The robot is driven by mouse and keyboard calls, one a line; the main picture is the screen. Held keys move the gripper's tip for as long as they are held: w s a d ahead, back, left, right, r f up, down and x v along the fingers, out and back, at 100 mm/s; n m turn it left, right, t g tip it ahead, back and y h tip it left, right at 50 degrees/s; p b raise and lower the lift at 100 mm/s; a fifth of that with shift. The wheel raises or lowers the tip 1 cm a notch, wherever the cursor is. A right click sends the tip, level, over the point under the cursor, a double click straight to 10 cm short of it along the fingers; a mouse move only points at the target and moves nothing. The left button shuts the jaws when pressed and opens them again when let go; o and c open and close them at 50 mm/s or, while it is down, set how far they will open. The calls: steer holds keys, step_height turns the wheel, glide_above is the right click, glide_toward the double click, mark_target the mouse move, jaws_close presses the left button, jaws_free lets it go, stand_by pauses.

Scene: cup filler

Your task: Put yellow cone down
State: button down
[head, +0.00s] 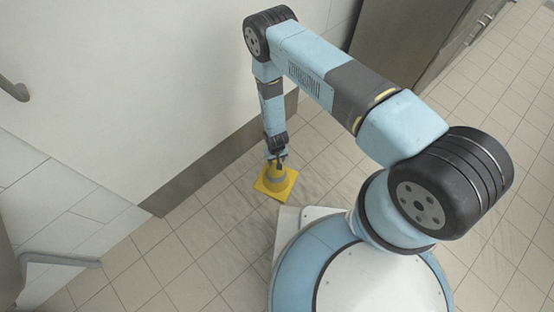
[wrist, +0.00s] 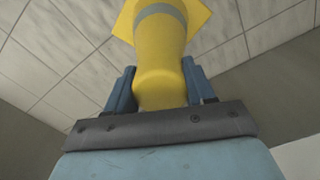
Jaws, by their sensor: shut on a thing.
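The yellow cone (head: 275,183) has a square yellow base and a grey band. In the head view it is below the end of my arm, upright, close to the tiled floor near the wall. Whether its base touches the floor I cannot tell. My gripper (head: 277,160) is over the cone's top. In the wrist view my gripper (wrist: 159,88) has its two blue fingers on either side of the cone's rounded tip (wrist: 160,85), shut on it. The grey band and part of the base show beyond the fingers.
A white wall with a grey-brown skirting (head: 195,172) runs behind the cone. A dark metal cabinet (head: 410,40) stands at the top right. A grey rail (head: 60,259) is at the lower left. Bare tiled floor (head: 190,245) lies around the cone.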

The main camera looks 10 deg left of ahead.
steer(key=shift+c, duration=2)
jaws_free()
step_height(320, 180, up, 12)
